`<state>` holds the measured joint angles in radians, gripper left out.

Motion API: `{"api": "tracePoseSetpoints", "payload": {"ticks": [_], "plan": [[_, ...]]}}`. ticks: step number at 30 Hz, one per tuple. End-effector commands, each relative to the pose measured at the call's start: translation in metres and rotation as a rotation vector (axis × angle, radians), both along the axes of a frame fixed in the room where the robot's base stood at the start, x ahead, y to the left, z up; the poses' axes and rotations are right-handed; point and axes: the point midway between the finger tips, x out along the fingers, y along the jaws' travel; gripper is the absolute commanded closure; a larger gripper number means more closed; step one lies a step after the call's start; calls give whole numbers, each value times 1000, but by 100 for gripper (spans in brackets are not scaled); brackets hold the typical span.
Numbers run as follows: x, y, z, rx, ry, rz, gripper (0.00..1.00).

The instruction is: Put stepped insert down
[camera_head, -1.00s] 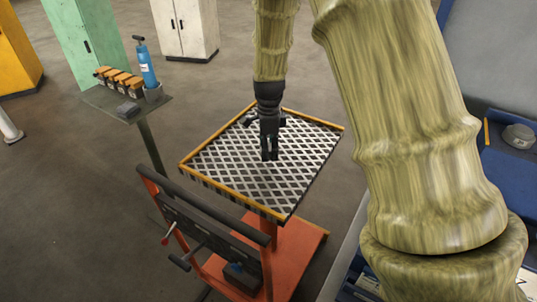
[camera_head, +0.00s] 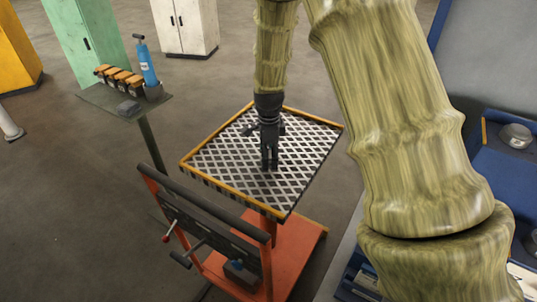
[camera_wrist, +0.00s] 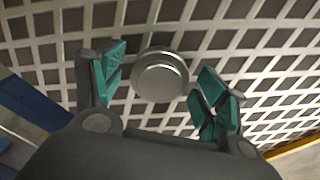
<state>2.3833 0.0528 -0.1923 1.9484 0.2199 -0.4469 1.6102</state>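The stepped insert (camera_wrist: 160,74) is a round, silvery metal piece with a raised step. In the wrist view it stands against the white grid top of the lift cart (camera_wrist: 255,70). My gripper (camera_wrist: 158,88) is open, with a teal-padded finger on each side of the insert and a visible gap to both. In the head view my gripper (camera_head: 269,168) points down over the middle of the grid top (camera_head: 215,160), which has a yellow rim. The insert cannot be made out there. The exact clearance between fingertips and grid is unclear.
The orange cart (camera_head: 290,255) has a dark push handle (camera_head: 215,205) at the front. Blue equipment (camera_head: 505,180) is at right. Much of the grid top is bare.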

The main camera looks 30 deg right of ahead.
Motion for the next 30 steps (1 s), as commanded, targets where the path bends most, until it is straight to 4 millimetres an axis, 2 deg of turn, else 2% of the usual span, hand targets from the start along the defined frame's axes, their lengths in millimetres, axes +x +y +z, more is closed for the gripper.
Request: {"api": "tracePoseSetpoints", "payload": {"ticks": [8, 14, 30], "plan": [[0, 0, 1, 0, 0, 0, 24], [1, 0, 11, -1, -3, 1, 24], [1, 0, 93, -2, -4, 0, 24]]}}
